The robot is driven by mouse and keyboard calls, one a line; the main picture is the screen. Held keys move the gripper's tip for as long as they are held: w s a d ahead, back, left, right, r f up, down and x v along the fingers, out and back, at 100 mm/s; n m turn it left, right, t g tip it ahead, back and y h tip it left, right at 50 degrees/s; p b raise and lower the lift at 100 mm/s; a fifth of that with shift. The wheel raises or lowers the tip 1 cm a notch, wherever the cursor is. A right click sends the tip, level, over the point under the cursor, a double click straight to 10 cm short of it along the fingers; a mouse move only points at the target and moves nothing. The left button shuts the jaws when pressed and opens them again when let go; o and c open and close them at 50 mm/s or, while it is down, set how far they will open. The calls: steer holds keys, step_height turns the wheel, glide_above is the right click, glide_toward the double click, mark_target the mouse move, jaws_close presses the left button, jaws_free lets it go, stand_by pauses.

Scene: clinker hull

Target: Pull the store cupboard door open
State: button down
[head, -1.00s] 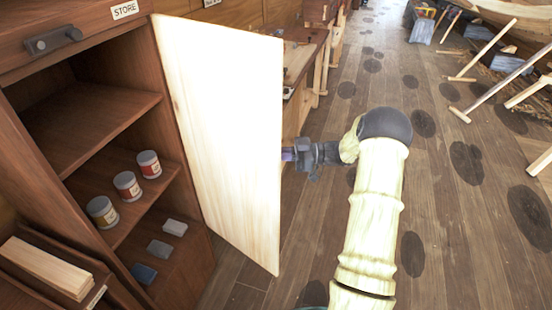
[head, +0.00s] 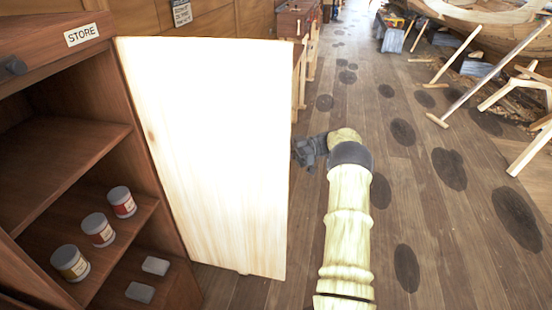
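The store cupboard (head: 98,135) stands at the left with a STORE label (head: 81,35) on its top. Its pale wooden door (head: 215,150) stands wide open, hinged on the cupboard's right side, with its pale face toward me. My gripper (head: 300,152) is at the door's free right edge, partly behind it. The fingertips and any handle on the door's far side are hidden, so I cannot tell whether it grips or touches the door.
Inside the cupboard are several tins (head: 99,230) and blocks (head: 155,265) on shelves. A workbench (head: 298,40) runs behind the door. Wooden trestles (head: 525,95) and a boat hull (head: 490,30) stand at the upper right. The plank floor right of my arm is clear.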

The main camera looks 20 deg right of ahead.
steer(key=shift+w+a+r, duration=0.1)
steer(key=shift+w, duration=0.2)
